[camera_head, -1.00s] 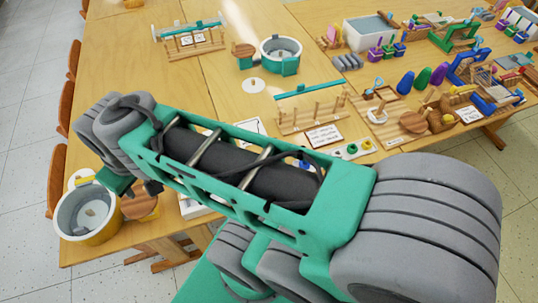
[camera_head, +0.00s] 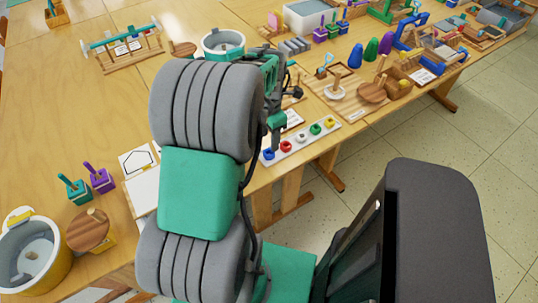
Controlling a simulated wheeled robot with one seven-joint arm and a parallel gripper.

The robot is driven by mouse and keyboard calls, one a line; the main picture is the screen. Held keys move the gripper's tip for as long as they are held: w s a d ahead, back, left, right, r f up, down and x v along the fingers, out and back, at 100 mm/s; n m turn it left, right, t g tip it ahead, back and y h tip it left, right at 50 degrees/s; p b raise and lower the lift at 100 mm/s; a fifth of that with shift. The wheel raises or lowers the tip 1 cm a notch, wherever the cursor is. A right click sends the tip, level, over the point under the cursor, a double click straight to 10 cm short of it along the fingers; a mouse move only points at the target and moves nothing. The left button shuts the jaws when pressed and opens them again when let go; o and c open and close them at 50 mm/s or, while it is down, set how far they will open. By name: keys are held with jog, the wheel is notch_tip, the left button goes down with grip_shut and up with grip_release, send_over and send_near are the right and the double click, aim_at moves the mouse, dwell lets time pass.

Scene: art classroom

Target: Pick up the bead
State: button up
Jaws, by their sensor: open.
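Several ring-shaped beads sit in a row on a white strip tray (camera_head: 292,146) at the table's near edge: blue (camera_head: 268,154), red (camera_head: 285,146), pale grey (camera_head: 300,138), green (camera_head: 315,129) and yellow (camera_head: 330,122). Which one the task means cannot be told. My gripper (camera_head: 279,116) points down just behind and above the blue and red end of the tray, apart from the beads as far as I can see. It is open, with nothing seen between its fingers. My arm hides part of the table behind it.
A white-and-teal pot (camera_head: 223,42) stands behind my arm. A wooden board with pegs (camera_head: 336,92) lies right of my gripper. A yellow pot (camera_head: 30,262) and small purple (camera_head: 101,178) and teal (camera_head: 76,188) holders stand at left. Open floor lies to the right.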

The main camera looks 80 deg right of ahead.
aim_at(268, 148)
notch_tip(268, 148, down, 6)
jog(key=shift+w+a+r, duration=0.1)
jog(key=shift+a+r, duration=0.05)
jog(key=shift+r, duration=0.05)
grip_shut()
dwell(0.4)
